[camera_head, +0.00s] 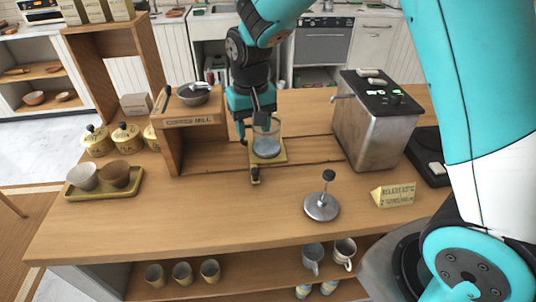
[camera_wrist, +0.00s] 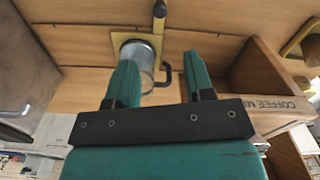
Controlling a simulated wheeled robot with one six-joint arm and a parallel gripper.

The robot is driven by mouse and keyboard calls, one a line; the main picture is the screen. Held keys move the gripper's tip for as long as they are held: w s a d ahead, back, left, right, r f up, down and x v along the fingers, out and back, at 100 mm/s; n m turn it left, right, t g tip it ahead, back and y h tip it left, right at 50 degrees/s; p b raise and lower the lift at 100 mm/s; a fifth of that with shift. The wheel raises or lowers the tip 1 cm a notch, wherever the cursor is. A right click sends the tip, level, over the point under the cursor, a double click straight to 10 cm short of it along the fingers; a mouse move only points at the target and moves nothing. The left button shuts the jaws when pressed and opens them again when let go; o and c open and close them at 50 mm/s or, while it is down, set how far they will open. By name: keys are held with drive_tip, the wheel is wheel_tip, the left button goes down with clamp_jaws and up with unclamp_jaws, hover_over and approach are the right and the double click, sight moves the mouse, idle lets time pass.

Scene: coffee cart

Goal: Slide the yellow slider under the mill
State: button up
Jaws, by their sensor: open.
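The yellow slider (camera_head: 281,158) lies on the counter to the right of the wooden coffee mill (camera_head: 192,122), outside its open bay. Its dark knob (camera_head: 255,175) points toward the front edge. A clear glass container (camera_head: 267,143) stands upright on the slider. My gripper (camera_head: 253,112) is open and empty, just above and behind the glass. In the wrist view, the slider plate (camera_wrist: 127,41) and knob (camera_wrist: 160,10) show beyond my fingertips (camera_wrist: 159,62). The glass's dark handle (camera_wrist: 164,76) appears between the fingers, and the left finger partly covers the glass.
A metal machine (camera_head: 372,125) stands to the right. Left of the mill are several canisters (camera_head: 126,138) and a tray (camera_head: 88,194) with two cups. The counter before the slider is clear.

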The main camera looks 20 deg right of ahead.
drive_tip(key=s+a+r+n+y+b, duration=0.1)
drive_tip(key=s+r+n+b, duration=0.1)
drive_tip(key=s, duration=0.5)
drive_tip(key=s+a+r+n+y+b, duration=0.1)
drive_tip(key=s+a+r+n+b, duration=0.1)
drive_tip(key=s, duration=0.6)
drive_tip(key=shift+r+n+y+b, duration=0.3)
drive_tip(key=shift+r+n+y, duration=0.1)
drive_tip(key=shift+r, duration=0.2)
drive_tip(key=shift+a, duration=0.1)
